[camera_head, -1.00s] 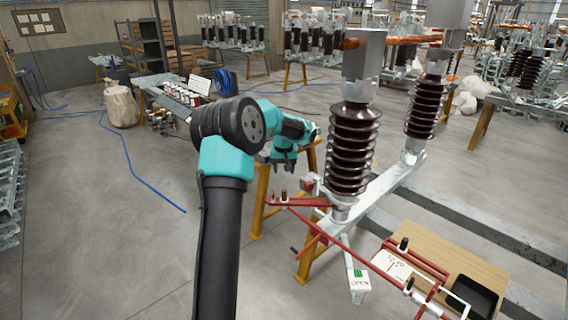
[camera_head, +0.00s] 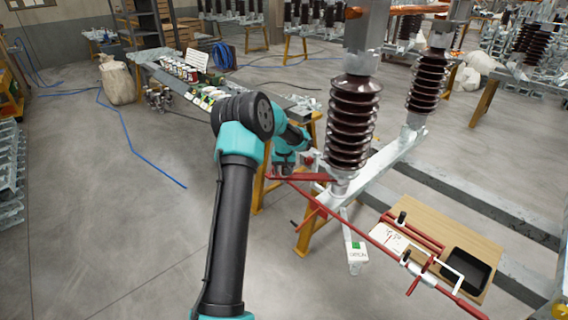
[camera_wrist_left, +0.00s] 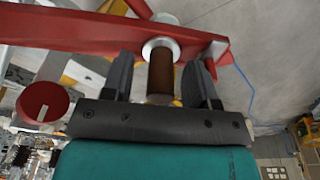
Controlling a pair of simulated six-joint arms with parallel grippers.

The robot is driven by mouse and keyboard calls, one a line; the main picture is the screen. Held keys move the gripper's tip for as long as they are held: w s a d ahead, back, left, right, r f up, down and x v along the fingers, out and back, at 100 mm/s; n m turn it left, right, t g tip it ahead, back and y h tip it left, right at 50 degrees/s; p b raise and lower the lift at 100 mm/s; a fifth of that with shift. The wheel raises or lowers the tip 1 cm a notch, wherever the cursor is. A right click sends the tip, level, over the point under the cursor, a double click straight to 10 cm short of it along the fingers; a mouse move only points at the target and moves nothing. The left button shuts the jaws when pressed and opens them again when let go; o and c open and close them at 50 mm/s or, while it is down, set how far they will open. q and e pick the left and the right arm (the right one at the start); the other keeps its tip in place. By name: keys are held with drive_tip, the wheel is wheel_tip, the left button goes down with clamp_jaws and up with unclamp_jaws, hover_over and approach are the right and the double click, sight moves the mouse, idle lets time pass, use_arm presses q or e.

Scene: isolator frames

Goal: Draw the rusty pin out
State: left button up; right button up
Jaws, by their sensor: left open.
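The rusty pin (camera_wrist_left: 160,78) is a short brown cylinder in the left wrist view. It sits in a pale metal collar on the red lever (camera_wrist_left: 75,28). My left gripper (camera_wrist_left: 162,72) is open, with one dark finger on each side of the pin and a visible gap on both sides. In the head view my left gripper (camera_head: 283,170) is over the end of the red lever (camera_head: 310,177), beside the foot of the near brown insulator (camera_head: 352,125); the pin is hidden there by the gripper. My right gripper is not in view.
A long red rod (camera_head: 375,240) runs forward to a wooden board (camera_head: 455,232) with a black tray (camera_head: 466,270). A white tag with a green mark (camera_head: 357,258) hangs below the frame. A bench with small parts (camera_head: 190,88) stands behind my arm.

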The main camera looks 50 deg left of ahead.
use_arm(q)
drive_tip(key=shift+f, duration=0.15)
clamp_jaws()
idle(0.4)
drive_tip(key=shift+r, duration=3.3)
